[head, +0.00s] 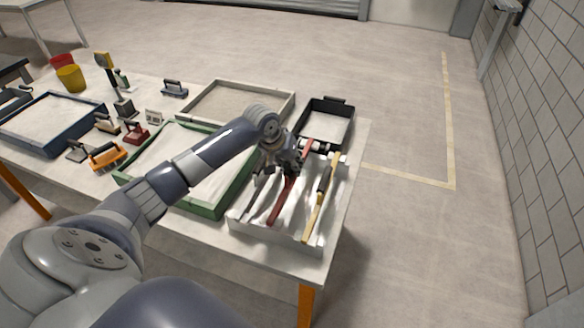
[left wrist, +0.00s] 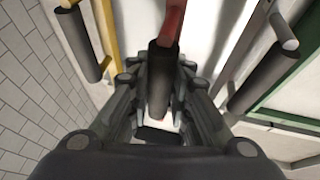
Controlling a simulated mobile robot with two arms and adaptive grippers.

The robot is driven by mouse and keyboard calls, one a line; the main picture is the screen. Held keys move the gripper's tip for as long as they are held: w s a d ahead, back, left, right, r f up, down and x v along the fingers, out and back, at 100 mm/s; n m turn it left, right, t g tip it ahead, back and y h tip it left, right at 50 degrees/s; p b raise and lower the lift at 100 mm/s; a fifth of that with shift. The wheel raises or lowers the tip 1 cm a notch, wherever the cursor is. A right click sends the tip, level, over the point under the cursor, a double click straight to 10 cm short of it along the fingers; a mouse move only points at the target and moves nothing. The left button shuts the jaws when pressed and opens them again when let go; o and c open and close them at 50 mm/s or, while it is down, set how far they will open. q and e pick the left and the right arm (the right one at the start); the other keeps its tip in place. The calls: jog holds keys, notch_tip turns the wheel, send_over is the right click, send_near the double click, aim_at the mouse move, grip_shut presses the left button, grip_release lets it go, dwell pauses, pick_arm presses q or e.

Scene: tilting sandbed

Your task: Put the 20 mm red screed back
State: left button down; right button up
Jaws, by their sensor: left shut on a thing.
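The red screed (head: 278,206) lies along the white rack (head: 272,231) at the table's right end, between a yellow screed (head: 312,217) and a grey one (head: 253,203). My left gripper (head: 288,165) is over the rack's far part, shut on the red screed's dark handle. In the left wrist view the red screed (left wrist: 172,20) runs away from my gripper (left wrist: 160,88), with its dark handle between the fingers. I cannot tell whether the screed rests in its slot or is just above it. My right gripper is not in view.
The yellow screed (left wrist: 106,28) and another dark-handled tool (left wrist: 262,80) flank the gripper closely. A green-framed sandbed (head: 208,208) adjoins the rack on the left. A black tray (head: 328,123) stands behind it. The floor on the right is clear.

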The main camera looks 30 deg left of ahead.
pick_arm(q)
jog(key=shift+f, duration=0.95)
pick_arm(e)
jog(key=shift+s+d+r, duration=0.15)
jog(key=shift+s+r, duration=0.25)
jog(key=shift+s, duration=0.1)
pick_arm(q)
jog(key=shift+f, duration=0.35)
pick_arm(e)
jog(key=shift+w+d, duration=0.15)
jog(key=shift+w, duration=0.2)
pick_arm(q)
jog(key=shift+f, duration=0.15)
jog(key=c, duration=1.5)
grip_release()
jog(key=shift+s, duration=0.1)
jog(key=shift+o, duration=0.2)
